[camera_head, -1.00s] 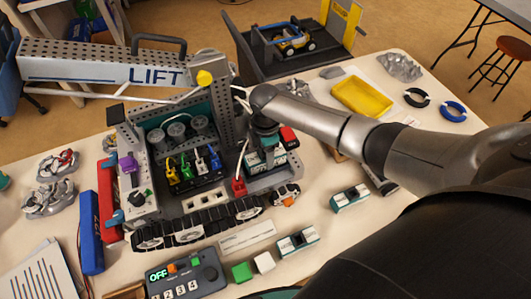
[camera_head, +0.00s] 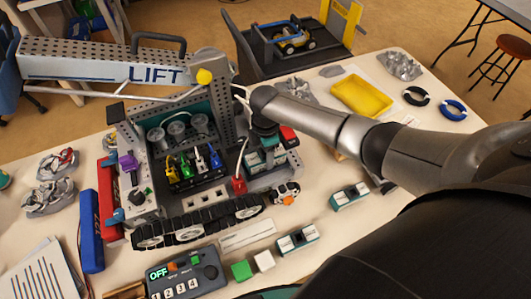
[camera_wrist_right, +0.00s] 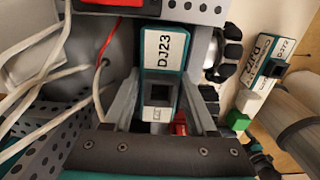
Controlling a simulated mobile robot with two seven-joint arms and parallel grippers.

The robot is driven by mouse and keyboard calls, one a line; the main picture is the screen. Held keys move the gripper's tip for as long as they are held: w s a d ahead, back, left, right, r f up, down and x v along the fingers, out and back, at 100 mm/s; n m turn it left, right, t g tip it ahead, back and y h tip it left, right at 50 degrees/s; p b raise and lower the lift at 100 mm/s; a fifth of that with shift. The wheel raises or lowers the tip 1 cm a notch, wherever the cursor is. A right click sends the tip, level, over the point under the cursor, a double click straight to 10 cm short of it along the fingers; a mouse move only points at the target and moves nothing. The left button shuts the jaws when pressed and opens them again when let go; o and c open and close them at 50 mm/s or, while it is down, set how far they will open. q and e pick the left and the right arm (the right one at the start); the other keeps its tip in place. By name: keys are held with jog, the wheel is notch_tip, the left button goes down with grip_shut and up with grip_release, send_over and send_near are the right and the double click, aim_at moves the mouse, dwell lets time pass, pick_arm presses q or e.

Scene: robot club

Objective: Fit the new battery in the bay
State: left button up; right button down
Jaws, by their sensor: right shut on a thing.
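A long blue pack (camera_head: 91,232), which looks like a battery, stands at the left of the machine on the table. A red pack (camera_head: 108,190) lies behind it, against the machine's left side. The tracked lift machine (camera_head: 190,220) fills the middle. My right gripper (camera_head: 264,143) points down at its right side deck. I cannot tell whether the module is seated. Which opening is the battery bay is unclear. My left gripper is out of view.
A grey control box (camera_head: 185,276) reading OFF is in front. Two loose teal and white modules (camera_head: 297,240) (camera_head: 349,195) lie at the right. White cables (camera_wrist_right: 45,75) run beside my gripper. A yellow tray (camera_head: 362,97) is at the back right.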

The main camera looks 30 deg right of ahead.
jog(key=shift+c, duration=1.8)
grip_release()
jog(key=shift+f, duration=0.15)
jog(key=shift+o, duration=1.2)
jog(key=shift+s+f, duration=0.1)
jog(key=shift+s, duration=0.15)
jog(key=shift+w+r+p, duration=0.15)
jog(key=shift+r+p, duration=1.7)
jog(key=shift+p, duration=0.05)
jog(key=shift+w+r+p, duration=0.1)
jog(key=shift+r+p, duration=1.75)
